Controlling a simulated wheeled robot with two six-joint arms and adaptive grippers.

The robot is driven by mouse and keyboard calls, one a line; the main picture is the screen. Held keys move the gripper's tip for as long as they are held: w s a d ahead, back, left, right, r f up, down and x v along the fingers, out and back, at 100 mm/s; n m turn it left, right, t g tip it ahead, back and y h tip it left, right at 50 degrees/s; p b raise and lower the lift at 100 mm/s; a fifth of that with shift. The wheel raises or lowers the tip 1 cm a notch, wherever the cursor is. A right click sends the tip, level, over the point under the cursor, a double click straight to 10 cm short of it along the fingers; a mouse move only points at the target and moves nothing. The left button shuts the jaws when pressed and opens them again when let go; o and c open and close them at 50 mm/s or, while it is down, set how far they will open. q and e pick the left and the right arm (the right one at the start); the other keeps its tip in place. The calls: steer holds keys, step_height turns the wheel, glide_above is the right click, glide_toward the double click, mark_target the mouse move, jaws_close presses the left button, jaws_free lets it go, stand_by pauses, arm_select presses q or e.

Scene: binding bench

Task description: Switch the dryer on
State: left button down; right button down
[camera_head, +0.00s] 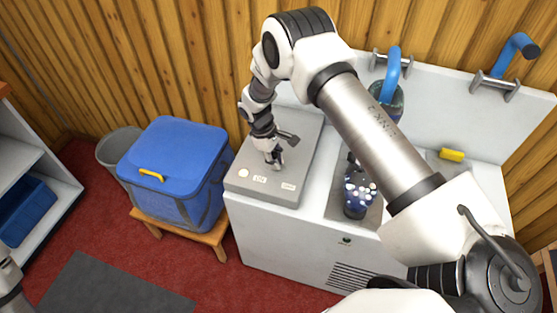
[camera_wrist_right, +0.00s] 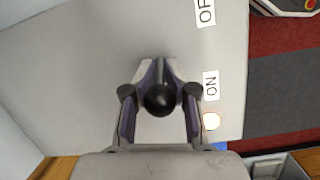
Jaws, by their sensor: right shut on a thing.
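The dryer's grey control box (camera_head: 305,150) sits at the left end of a white cabinet. It carries a pale round lamp (camera_head: 243,173), which looks lit in the right wrist view (camera_wrist_right: 211,121), and two labels. The ON label (camera_wrist_right: 210,86) is beside the lamp; the OFF label (camera_wrist_right: 205,12) is farther off. My right gripper (camera_head: 276,162) is down at the box, its fingers shut on a lever with a black ball knob (camera_wrist_right: 160,99). The knob is on the ON label's side. The lever's lower part is hidden. My left gripper is out of view.
A blue lidded bin (camera_head: 175,155) stands on a wooden stool left of the cabinet. On the cabinet are a vessel with pale beads (camera_head: 358,197), a jar under a blue pipe (camera_head: 392,65) and a yellow block (camera_head: 452,155). My right arm spans above them.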

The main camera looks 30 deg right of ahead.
steer(key=shift+w+a+r+g+h+b, duration=0.1)
steer(key=shift+w+g+h+b, duration=0.2)
steer(key=c, duration=1.2)
jaws_free()
steer(key=shift+c, duration=0.2)
steer(key=v, duration=1.2)
